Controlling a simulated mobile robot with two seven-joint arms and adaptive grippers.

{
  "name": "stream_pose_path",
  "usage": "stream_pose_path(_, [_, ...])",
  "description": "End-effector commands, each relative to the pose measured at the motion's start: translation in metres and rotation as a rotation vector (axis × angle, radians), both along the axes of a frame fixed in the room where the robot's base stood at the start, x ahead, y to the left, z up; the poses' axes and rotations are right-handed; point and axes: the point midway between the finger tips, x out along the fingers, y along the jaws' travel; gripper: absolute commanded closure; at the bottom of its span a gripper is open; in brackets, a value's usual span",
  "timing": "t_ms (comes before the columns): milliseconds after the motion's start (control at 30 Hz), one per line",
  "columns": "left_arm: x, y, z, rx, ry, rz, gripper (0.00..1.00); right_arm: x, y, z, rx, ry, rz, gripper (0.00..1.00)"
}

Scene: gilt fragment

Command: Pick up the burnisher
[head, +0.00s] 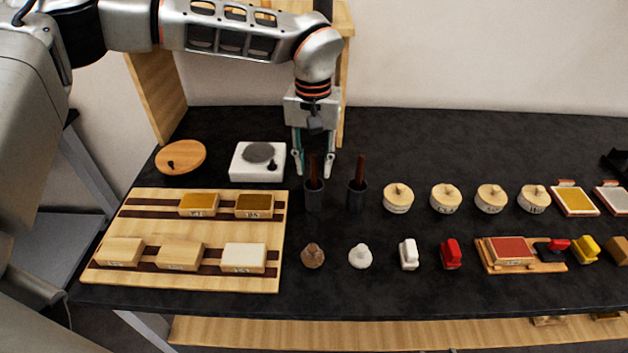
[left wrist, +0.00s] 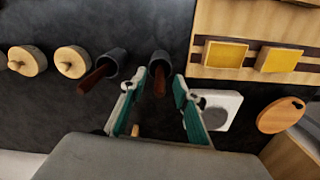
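The burnisher is not clearly told apart; two brown-handled tools stand in dark cups. One handle (head: 313,170) rises from the left cup (head: 314,197), and the other handle (head: 360,168) rises from the right cup (head: 356,197). My left gripper (head: 313,168) points down, open, above and just behind the left cup. In the left wrist view, that cup's handle (left wrist: 158,82) shows between the spread fingertips (left wrist: 155,88), with no clear contact. The other handle (left wrist: 95,78) lies outside the fingers. The tool ends inside the cups are hidden. My right gripper is not seen.
A white block with a grey disc (head: 245,170) and a round wooden board (head: 181,156) stand left of the gripper. A wooden rack (head: 135,230) holds several blocks. Several lidded pots (head: 398,206) line up to the right. The dark tabletop behind the pots is clear.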

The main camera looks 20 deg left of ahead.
Motion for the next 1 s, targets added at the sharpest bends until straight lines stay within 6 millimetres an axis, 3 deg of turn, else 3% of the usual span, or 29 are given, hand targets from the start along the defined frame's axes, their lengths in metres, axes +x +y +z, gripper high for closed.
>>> stream_pose_path(133, [0.000,0.000,-0.020,0.001,0.002,0.000,0.69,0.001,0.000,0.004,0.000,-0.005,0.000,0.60])
stream_pose_path(367, [0.000,0.000,-0.023,0.000,0.000,0.000,0.69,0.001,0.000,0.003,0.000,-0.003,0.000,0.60])
stream_pose_path(500, [0.000,0.000,-0.023,0.000,0.000,0.000,1.00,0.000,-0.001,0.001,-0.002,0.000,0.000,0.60])
stream_pose_path(1000, [0.001,0.000,-0.017,-0.001,-0.001,0.000,1.00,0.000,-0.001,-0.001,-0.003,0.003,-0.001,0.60])
